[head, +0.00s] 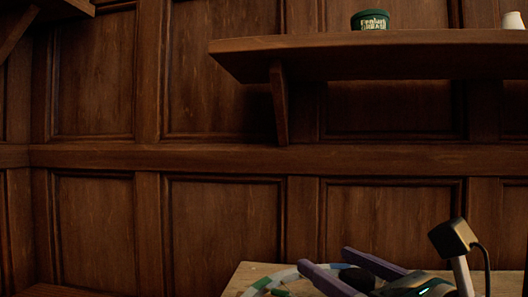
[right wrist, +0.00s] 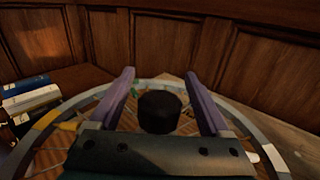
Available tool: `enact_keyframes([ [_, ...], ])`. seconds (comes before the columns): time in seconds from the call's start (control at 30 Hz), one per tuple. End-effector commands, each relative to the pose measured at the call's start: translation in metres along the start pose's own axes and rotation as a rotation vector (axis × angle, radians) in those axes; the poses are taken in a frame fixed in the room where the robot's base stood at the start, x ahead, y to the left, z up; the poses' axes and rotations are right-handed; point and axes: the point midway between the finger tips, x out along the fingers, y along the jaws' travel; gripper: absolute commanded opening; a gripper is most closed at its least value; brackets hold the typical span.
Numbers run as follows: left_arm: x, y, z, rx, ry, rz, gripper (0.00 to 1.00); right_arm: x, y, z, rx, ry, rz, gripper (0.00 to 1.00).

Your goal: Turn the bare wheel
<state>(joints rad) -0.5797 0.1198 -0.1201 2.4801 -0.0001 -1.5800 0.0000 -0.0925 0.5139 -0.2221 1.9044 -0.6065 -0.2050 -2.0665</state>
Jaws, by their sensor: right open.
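A round wheel shows large in the right wrist view, with a pale grey rim (right wrist: 246,124) bearing some coloured segments and brownish spokes inside. In the head view only a small arc of the rim (head: 284,274) shows at the bottom. My right gripper (right wrist: 159,74), with purple fingers, is open over the wheel; it also shows in the head view (head: 325,257). A dark rounded piece (right wrist: 159,112) sits between its fingers; I cannot tell if it belongs to the wheel or the gripper. My left gripper is not in view.
Pale wooden tabletop (head: 247,277) shows at the bottom of the head view. Books (right wrist: 30,102) lie left of the wheel. A wall shelf (head: 370,62) holds a green tub (head: 371,20) and a white item (head: 513,20). Dark wood panelling stands close behind.

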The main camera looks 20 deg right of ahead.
Motion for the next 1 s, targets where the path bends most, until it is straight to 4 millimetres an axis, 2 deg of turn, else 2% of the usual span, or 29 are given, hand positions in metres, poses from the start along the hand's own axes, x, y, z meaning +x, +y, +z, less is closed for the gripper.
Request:
enact_keyframes([
  [0.17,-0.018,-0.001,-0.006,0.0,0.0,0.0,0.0,0.0,0.0,0.035,-0.006,-0.002,0.003,0.81],
  [0.4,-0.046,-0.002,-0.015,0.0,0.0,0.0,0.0,0.0,0.0,0.102,-0.007,-0.004,0.003,0.81],
  [0.7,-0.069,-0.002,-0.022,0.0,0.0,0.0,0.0,0.0,0.0,0.172,-0.005,-0.004,0.002,0.81],
  [0.87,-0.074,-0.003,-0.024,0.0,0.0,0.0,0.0,0.0,0.0,0.191,-0.001,-0.002,0.001,0.81],
  [1.0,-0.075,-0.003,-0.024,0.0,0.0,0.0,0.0,0.0,0.0,0.197,-0.001,0.001,0.0,0.81],
])
